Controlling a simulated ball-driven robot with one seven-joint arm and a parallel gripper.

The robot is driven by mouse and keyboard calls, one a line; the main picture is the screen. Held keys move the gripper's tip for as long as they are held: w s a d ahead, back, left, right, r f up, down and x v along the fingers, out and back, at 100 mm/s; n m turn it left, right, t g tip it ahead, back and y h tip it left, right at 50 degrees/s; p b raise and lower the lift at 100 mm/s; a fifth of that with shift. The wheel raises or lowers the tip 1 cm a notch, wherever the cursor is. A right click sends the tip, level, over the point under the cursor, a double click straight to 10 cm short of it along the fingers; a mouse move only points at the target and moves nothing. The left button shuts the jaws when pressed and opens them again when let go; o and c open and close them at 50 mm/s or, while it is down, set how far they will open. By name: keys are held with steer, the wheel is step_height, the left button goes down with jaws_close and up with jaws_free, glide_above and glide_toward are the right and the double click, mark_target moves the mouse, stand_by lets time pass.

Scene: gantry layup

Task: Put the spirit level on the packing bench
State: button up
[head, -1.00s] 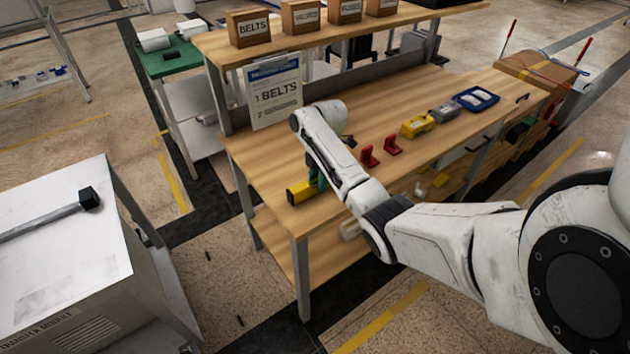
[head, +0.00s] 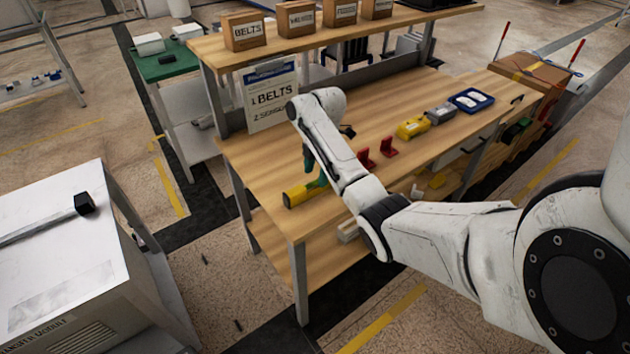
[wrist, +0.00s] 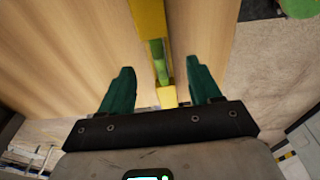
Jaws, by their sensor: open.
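The yellow spirit level (head: 296,196) lies on the wooden packing bench (head: 262,160), near its front left corner. My arm hides part of it in the head view. In the wrist view the level (wrist: 150,22) runs between the two green fingers of my gripper (wrist: 160,85), with a green vial in it. The fingers are open, with a gap on each side of the level. In the head view my gripper (head: 312,172) is just above the level, partly behind my own arm.
Two red brackets (head: 367,158), a yellow tool (head: 411,127), a grey device (head: 440,113) and a blue tray (head: 471,100) stand farther right on the bench. A white cabinet (head: 60,245) is at the left.

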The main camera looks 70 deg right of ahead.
step_height(320, 180, up, 8)
steer(key=d+p, duration=0.1)
steer(key=p, duration=0.1)
steer(key=shift+s, duration=0.3)
steer(key=w+a+f+m, duration=0.15)
steer(key=a+f, duration=0.35)
steer(key=a, duration=0.6)
steer(key=w+a+f+m, duration=0.1)
steer(key=a+f+m, duration=0.25)
steer(key=a, duration=0.65)
steer(key=s+a+f+m, duration=0.35)
steer(key=s+a, duration=0.35)
steer(key=a, duration=0.5)
steer(key=s+a+r+m+h, duration=0.1)
steer(key=s+a+m, duration=0.2)
steer(key=s, duration=0.8)
steer(key=shift+s+r+m+h, duration=0.2)
steer(key=shift+s+m+h, duration=0.15)
steer(key=shift+s+h, duration=0.05)
